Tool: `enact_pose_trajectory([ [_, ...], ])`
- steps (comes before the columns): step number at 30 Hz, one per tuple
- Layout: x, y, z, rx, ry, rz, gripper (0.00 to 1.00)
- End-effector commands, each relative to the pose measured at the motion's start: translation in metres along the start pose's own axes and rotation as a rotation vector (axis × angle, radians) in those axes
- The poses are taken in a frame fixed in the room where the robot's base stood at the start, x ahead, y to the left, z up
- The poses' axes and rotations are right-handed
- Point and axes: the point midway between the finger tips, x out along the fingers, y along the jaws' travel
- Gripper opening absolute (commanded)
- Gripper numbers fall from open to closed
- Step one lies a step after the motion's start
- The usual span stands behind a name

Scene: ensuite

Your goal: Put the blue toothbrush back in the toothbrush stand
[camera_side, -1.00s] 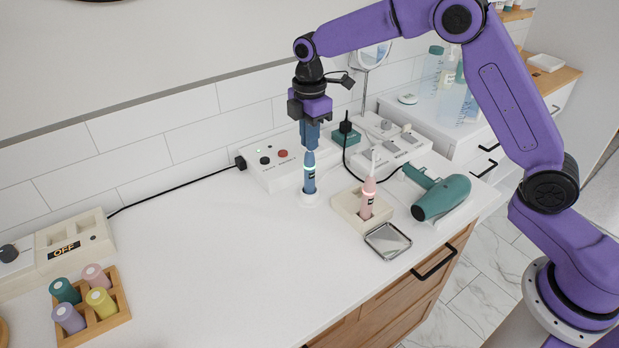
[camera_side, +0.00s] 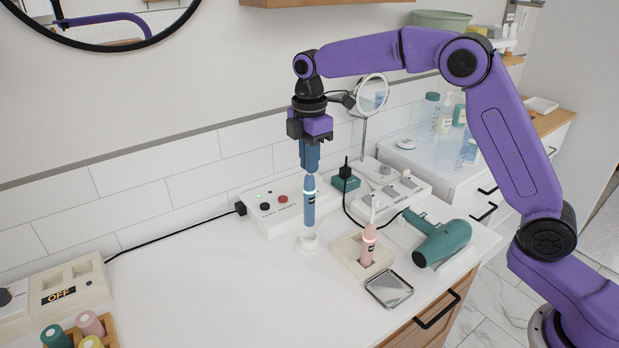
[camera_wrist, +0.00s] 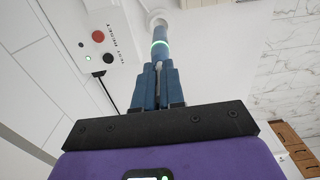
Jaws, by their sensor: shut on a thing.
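My gripper (camera_side: 310,168) is shut on the blue toothbrush (camera_side: 309,203) and holds it upright by its upper part. The toothbrush has a glowing green ring and a dark label. Its lower end is just above a small round white base (camera_side: 308,244) on the counter. The wrist view shows the toothbrush (camera_wrist: 160,48) between the blue fingers (camera_wrist: 156,88), with the white base (camera_wrist: 156,17) beyond it. A cream holder (camera_side: 346,249), likely the toothbrush stand, is to the right, with a pink toothbrush (camera_side: 369,246) upright in it.
A mirror-like square tray (camera_side: 389,288) and a teal hair dryer (camera_side: 443,243) are right of the holder. A white box with buttons (camera_side: 268,219) and a black cable (camera_side: 346,212) are behind.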

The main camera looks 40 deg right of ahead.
Motion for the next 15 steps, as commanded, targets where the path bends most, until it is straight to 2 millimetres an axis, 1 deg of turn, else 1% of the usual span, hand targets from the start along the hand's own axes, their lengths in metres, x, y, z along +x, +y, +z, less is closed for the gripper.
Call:
enact_pose_trajectory([
  [1, -0.010, 0.001, -0.001, -0.001, 0.002, 0.004, 0.00],
  [3, -0.020, 0.001, -0.001, -0.001, 0.002, 0.005, 0.00],
  [8, -0.034, -0.002, 0.004, 0.032, 0.000, 0.001, 0.00],
  [11, -0.036, -0.007, 0.016, 0.120, 0.000, 0.000, 0.00],
  [14, -0.033, -0.017, 0.035, 0.267, -0.001, -0.001, 0.00],
  [15, -0.032, -0.022, 0.044, 0.339, -0.001, -0.002, 0.00],
])
